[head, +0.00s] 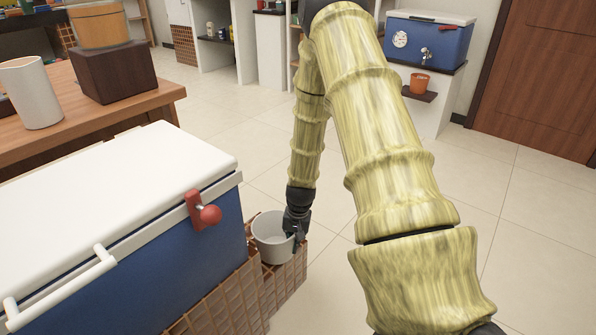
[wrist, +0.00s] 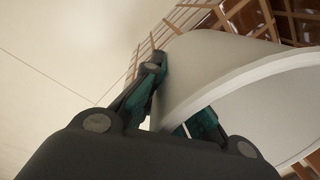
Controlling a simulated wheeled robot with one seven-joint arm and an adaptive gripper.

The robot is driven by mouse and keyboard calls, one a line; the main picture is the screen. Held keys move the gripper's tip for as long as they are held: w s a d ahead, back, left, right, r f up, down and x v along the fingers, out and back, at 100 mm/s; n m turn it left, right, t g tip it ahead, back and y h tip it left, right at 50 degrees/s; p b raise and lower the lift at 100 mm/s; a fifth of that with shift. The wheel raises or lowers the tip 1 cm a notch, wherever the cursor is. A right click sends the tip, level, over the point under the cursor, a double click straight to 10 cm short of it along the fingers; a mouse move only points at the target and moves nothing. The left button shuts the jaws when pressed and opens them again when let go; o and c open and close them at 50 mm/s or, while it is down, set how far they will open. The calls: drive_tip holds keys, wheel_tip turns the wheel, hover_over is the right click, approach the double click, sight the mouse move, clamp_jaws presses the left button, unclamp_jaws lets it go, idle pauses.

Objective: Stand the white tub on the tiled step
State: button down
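The white tub (head: 272,240) is upright at the tiled step (head: 287,285), beside the blue cooler's right end. Its base appears on or just above the step; I cannot tell if it touches. My gripper (head: 294,232) is at the tub's right rim, pointing down. In the wrist view, the fingers (wrist: 178,98) straddle the tub's wall (wrist: 205,65), one outside and one inside, and look closed on it. Brown tiles of the step (wrist: 290,22) show behind the tub there. The tub hides part of the step's top.
A blue cooler (head: 185,262) with a white lid and red tap stands close left of the tub. A wooden table (head: 100,118) holds a white cup (head: 32,92) and a dark block (head: 112,72). Pale floor to the right is clear.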

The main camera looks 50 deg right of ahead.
drive_tip(key=shift+w+a+f+b, duration=0.1)
drive_tip(key=shift+w+a+b, duration=0.8)
drive_tip(key=shift+w, duration=0.55)
drive_tip(key=shift+w+a+f+b, duration=0.1)
drive_tip(key=shift+w+a+b, duration=0.6)
drive_tip(key=shift+w+a, duration=0.55)
drive_tip(key=shift+w+a+f+b, duration=0.1)
drive_tip(key=shift+w+a+b, duration=0.75)
drive_tip(key=shift+w, duration=0.75)
drive_tip(key=shift+r+p, duration=0.1)
drive_tip(key=shift+p, duration=0.3)
drive_tip(key=shift+f, duration=0.2)
drive_tip(key=c, duration=1.6)
unclamp_jaws()
drive_tip(key=shift+o, duration=0.2)
drive_tip(key=r, duration=0.8)
drive_tip(key=s+r, duration=0.1)
drive_tip(key=r, duration=0.3)
drive_tip(key=shift+d, duration=0.4)
drive_tip(key=shift+f, duration=0.1)
